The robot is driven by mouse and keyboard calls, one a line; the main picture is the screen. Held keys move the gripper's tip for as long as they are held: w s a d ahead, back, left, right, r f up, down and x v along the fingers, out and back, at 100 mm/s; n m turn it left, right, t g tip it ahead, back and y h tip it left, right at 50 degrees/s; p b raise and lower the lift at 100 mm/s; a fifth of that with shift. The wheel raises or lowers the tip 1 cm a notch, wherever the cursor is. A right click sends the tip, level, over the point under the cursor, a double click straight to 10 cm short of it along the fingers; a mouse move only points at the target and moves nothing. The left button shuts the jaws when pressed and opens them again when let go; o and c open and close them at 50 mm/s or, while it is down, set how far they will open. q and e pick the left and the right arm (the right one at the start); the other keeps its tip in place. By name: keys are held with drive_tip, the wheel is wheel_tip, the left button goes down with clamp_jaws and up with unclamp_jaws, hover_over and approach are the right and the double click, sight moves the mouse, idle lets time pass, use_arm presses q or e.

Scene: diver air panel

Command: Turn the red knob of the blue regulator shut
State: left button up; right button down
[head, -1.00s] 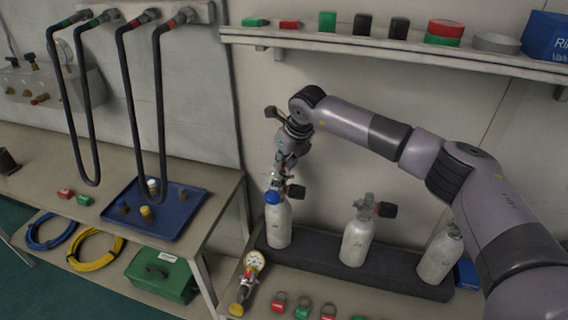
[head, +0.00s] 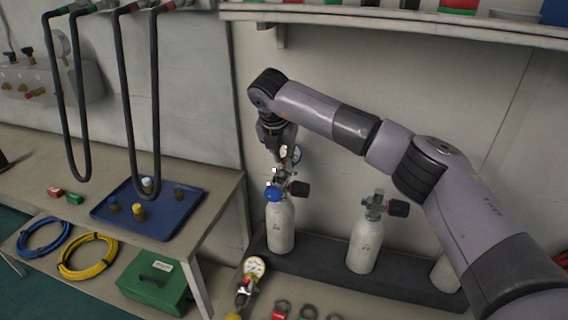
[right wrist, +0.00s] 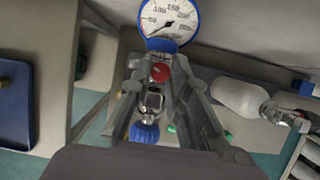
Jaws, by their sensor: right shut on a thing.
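The blue regulator (head: 274,193) sits at the top of the left white cylinder (head: 281,228). Its blue-rimmed gauge (right wrist: 170,22) and blue cap (right wrist: 145,132) show in the right wrist view. The red knob (right wrist: 160,72) lies between them, between the fingertips of my right gripper (right wrist: 161,68). The fingers are shut on it, though their exact contact is partly hidden. My left gripper is out of view.
A black valve knob (head: 298,188) sticks out right of the regulator. The middle cylinder (head: 365,245) stands to the right in the dark rack (head: 320,266). A yellow-capped regulator with a gauge (head: 254,267) lies in front. Black hoses (head: 128,100) hang at left above a blue tray (head: 160,222).

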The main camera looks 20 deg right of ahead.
drive_tip(key=m+g, duration=0.1)
drive_tip(key=m, duration=0.1)
drive_tip(key=m+h+b, duration=0.1)
drive_tip(key=m, duration=0.2)
drive_tip(key=shift+w+a+m+g, duration=0.2)
drive_tip(key=shift+m+g, duration=0.1)
drive_tip(key=shift+g, duration=0.1)
idle(0.4)
drive_tip(key=c, duration=1.5)
unclamp_jaws()
drive_tip(key=v, duration=1.2)
drive_tip(key=shift+a, duration=0.2)
